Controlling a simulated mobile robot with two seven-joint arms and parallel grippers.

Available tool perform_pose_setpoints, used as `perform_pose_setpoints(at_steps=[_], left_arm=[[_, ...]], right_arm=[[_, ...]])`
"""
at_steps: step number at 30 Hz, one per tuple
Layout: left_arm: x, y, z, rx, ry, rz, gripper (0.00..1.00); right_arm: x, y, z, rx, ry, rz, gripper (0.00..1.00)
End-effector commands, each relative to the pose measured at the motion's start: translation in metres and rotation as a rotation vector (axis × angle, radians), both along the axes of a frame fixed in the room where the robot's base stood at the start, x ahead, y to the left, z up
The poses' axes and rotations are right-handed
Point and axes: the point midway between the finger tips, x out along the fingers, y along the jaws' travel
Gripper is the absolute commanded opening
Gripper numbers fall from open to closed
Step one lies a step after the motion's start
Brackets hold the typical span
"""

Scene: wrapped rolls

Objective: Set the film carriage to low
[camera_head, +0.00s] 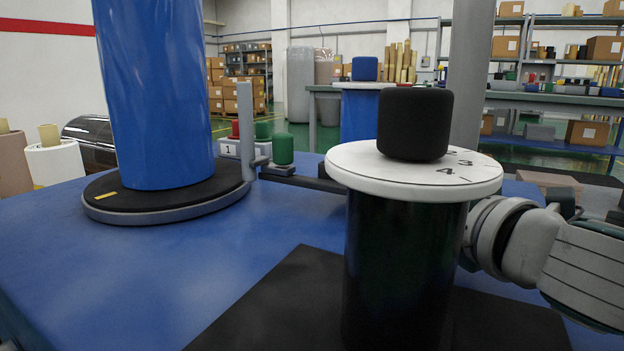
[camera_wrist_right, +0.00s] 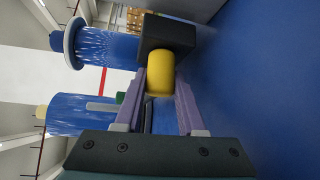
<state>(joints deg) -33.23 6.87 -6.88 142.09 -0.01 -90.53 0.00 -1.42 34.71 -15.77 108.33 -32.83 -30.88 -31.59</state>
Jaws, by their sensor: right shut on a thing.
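My right gripper (camera_wrist_right: 160,80) is shut on a yellow knob (camera_wrist_right: 161,72), which joins a black block (camera_wrist_right: 167,34), in the right wrist view. I cannot tell for certain that this block is the film carriage, and its height setting does not show. In the head view my right arm (camera_head: 535,245) comes in from the right, and its gripper is hidden behind a dark post. My left gripper is in neither view.
The dark post (camera_head: 400,270) stands close in front, bearing a white numbered dial (camera_head: 350,165) and black knob (camera_head: 414,125). A blue roll (camera_head: 155,90) stands on a round turntable (camera_head: 165,212) at left. A green button (camera_head: 283,149) and grey column (camera_head: 468,70) stand behind.

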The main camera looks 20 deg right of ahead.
Motion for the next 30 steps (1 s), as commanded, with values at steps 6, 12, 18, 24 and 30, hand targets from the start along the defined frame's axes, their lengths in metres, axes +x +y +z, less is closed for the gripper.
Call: perform_pose_setpoints(at_steps=[6,12,18,24,30], left_arm=[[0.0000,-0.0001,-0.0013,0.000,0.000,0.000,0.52],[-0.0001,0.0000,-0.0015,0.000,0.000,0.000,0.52],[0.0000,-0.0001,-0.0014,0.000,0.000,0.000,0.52],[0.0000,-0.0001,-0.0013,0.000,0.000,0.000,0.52],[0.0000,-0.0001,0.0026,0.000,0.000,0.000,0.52]], right_arm=[[-0.0010,-0.0004,-0.0073,-0.001,0.012,-0.001,0.00],[-0.0014,-0.0008,-0.0090,-0.001,0.016,-0.003,0.48],[-0.0010,-0.0005,-0.0073,0.000,0.012,-0.002,0.69],[-0.0008,-0.0004,-0.0063,0.000,0.010,-0.001,0.69],[-0.0102,0.0008,-0.0042,0.000,0.011,0.000,0.69]])
